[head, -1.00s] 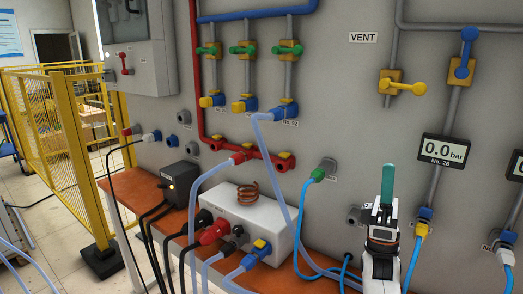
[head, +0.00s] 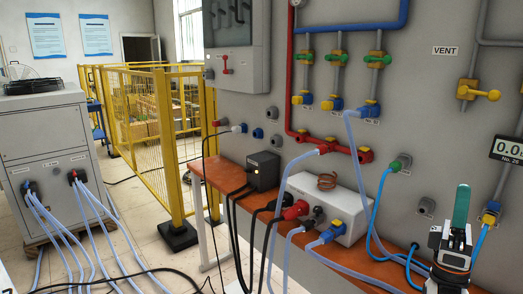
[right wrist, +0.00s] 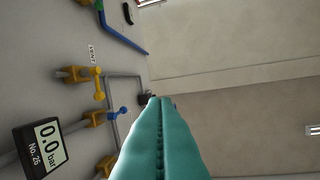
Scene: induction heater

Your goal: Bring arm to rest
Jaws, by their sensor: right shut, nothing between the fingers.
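My right gripper (head: 461,207) stands upright at the lower right of the head view, in front of the grey wall panel. Its teal fingers are pressed together with nothing between them. They also fill the lower middle of the right wrist view (right wrist: 161,135), pointing up toward the upper wall and ceiling. The gripper appears clear of the hoses and valves, though the blue hose passes close by it in the head view. My left gripper is not in view.
Yellow valve handles (head: 478,91) and a pressure display (head: 508,150) are on the wall. A grey cabinet (head: 50,165) and yellow fence (head: 165,150) stand left.

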